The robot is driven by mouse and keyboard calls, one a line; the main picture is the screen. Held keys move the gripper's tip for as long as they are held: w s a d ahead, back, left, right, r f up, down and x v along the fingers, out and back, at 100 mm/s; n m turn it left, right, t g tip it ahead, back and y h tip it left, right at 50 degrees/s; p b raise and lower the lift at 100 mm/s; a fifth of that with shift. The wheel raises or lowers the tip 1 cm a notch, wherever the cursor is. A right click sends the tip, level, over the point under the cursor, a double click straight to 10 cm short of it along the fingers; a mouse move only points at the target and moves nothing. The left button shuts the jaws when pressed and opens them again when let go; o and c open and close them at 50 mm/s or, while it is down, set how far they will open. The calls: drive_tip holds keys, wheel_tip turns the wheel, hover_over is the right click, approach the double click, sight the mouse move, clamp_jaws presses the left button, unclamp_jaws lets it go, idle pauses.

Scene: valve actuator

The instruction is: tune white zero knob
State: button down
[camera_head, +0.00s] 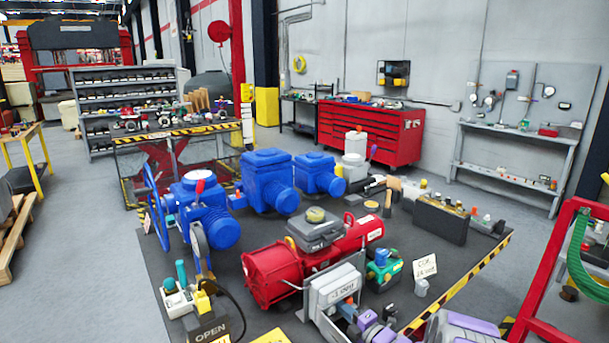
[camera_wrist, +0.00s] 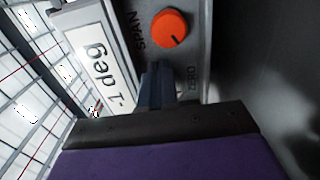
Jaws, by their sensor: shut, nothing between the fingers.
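A grey instrument box (camera_head: 335,284) stands at the lower middle of the head view. In the wrist view its display (camera_wrist: 101,70) appears to read -1 deg. An orange knob (camera_wrist: 171,28) labelled SPAN sits on its panel, and a label that seems to read ZERO (camera_wrist: 193,80) is beside my fingers. The white zero knob is not visible; my fingers cover that part of the panel. My gripper (camera_wrist: 157,78) is shut, with its fingertips close against the panel below the orange knob. Contact cannot be told. The gripper also shows in the head view (camera_head: 349,311), small and partly hidden.
A red cylinder actuator (camera_head: 275,275) lies just behind the box. A green and blue device (camera_head: 383,268) and a small sign (camera_head: 424,266) stand to its right. A red frame (camera_head: 545,280) with a green hose is at far right. Blue valve units (camera_head: 268,180) stand farther back.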

drive_tip(key=shift+w+d, duration=0.15)
drive_tip(key=shift+d, duration=0.05)
drive_tip(key=shift+d, duration=0.2)
drive_tip(key=shift+b+v, duration=0.5)
drive_tip(key=shift+v, duration=2.4)
drive_tip(key=shift+a, duration=0.15)
